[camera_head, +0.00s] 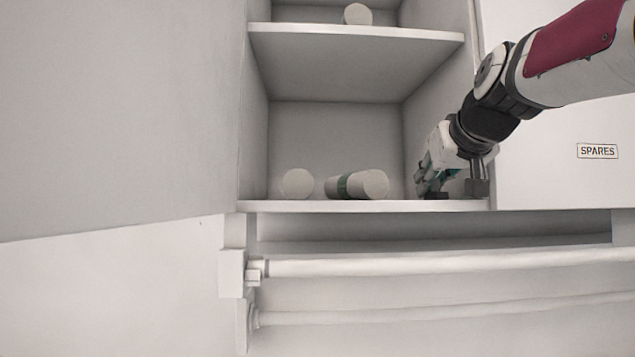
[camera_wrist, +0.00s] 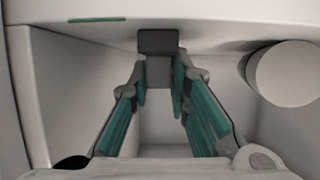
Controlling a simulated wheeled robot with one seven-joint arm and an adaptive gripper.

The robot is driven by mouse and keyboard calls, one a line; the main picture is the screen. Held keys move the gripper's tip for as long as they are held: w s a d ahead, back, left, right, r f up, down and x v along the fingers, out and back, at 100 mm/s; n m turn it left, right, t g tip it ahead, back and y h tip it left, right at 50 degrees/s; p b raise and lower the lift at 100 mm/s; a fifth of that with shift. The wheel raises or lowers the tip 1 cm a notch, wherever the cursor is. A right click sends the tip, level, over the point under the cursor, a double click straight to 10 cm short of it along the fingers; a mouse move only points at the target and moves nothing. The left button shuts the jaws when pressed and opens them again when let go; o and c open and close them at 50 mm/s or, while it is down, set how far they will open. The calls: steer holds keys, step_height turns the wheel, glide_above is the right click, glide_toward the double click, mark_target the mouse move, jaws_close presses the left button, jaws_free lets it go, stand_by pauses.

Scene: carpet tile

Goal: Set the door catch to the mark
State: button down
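The door catch, a dark grey block on a narrower stem (camera_wrist: 158,42), shows at the top centre of the wrist view. A green strip, seemingly the mark (camera_wrist: 97,20), lies on the pale edge left of the catch in the wrist view. My gripper (camera_wrist: 160,82) has its teal-padded fingers on either side of the catch's stem. Whether the pads touch it is unclear. In the head view my gripper (camera_head: 435,180) is low over the shelf, its fingertips partly hidden.
A pale cylinder with a green band (camera_head: 343,186) lies left of my gripper, and another pale cylinder (camera_head: 297,183) is farther left. One sits on the upper shelf (camera_head: 357,14). A panel labelled SPARES (camera_head: 597,151) is at right. Rails (camera_head: 400,265) run below the shelf.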

steer(key=shift+s+d, duration=0.1)
steer(key=shift+s, duration=0.95)
steer(key=c, duration=1.5)
jaws_free()
steer(key=v, duration=1.2)
